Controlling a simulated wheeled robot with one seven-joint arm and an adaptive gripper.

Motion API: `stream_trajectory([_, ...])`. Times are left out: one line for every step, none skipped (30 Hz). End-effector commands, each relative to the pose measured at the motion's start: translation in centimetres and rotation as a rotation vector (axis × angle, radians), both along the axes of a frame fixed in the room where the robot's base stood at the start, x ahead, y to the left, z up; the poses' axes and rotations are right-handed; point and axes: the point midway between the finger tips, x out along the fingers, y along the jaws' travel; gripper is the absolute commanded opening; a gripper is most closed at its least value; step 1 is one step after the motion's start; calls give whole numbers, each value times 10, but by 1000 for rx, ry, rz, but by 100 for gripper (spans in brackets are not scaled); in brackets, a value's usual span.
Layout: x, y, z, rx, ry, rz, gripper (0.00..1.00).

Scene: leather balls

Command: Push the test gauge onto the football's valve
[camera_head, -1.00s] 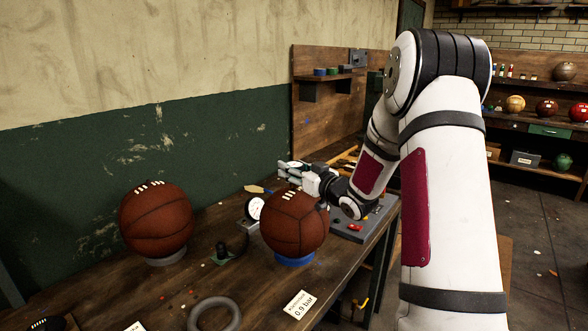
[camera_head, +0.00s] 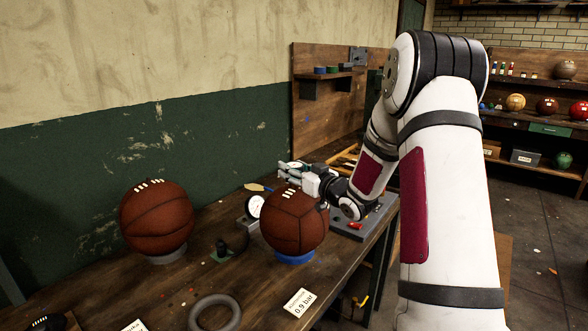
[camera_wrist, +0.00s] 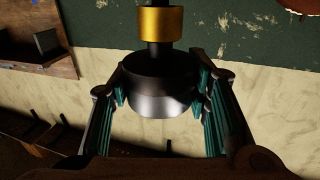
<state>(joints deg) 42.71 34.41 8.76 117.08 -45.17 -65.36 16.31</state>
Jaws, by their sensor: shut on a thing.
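My gripper (camera_wrist: 160,95) is shut on a dark round body with a gold collar and a dark stem, apparently the test gauge (camera_wrist: 150,82). In this wrist view the wall appears upside down, so the stem points downward. In the head view my gripper (camera_head: 289,166) is behind and above the paneled brown leather ball (camera_head: 297,228), which looks like the football. This ball has white lacing on top and sits on a blue ring (camera_head: 295,259). I cannot make out its valve, or tell the held gauge clearly in the head view.
A second laced brown ball (camera_head: 157,220) sits on a grey ring at left. A white dial (camera_head: 255,206) stands between the balls. A grey ring (camera_head: 215,313) and a "0.9 bar" card (camera_head: 299,303) lie in front. A grey tray (camera_head: 365,230) is at right.

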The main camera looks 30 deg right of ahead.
Motion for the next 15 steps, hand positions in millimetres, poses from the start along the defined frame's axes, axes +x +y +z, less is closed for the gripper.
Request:
stream_trajectory([0, 0, -1, 0, 0, 0, 19])
stream_trajectory([0, 0, -2, 0, 0, 0, 19])
stream_trajectory([0, 0, -2, 0, 0, 0, 19])
stream_trajectory([0, 0, -3, 0, 0, 0, 19])
stream_trajectory([0, 0, -3, 0, 0, 0, 19])
stream_trajectory([0, 0, -4, 0, 0, 0, 19])
stream_trajectory([0, 0, -4, 0, 0, 0, 19])
stream_trajectory([0, 0, -5, 0, 0, 0, 19])
stream_trajectory([0, 0, -5, 0, 0, 0, 19])
stream_trajectory([0, 0, -5, -1, 0, 0, 48])
stream_trajectory([0, 0, -5, -1, 0, 0, 55])
stream_trajectory([0, 0, -5, -1, 0, 0, 64])
stream_trajectory([0, 0, -5, -1, 0, 0, 67])
stream_trajectory([0, 0, -5, 0, 0, 0, 67])
stream_trajectory([0, 0, -5, 0, 0, 0, 67])
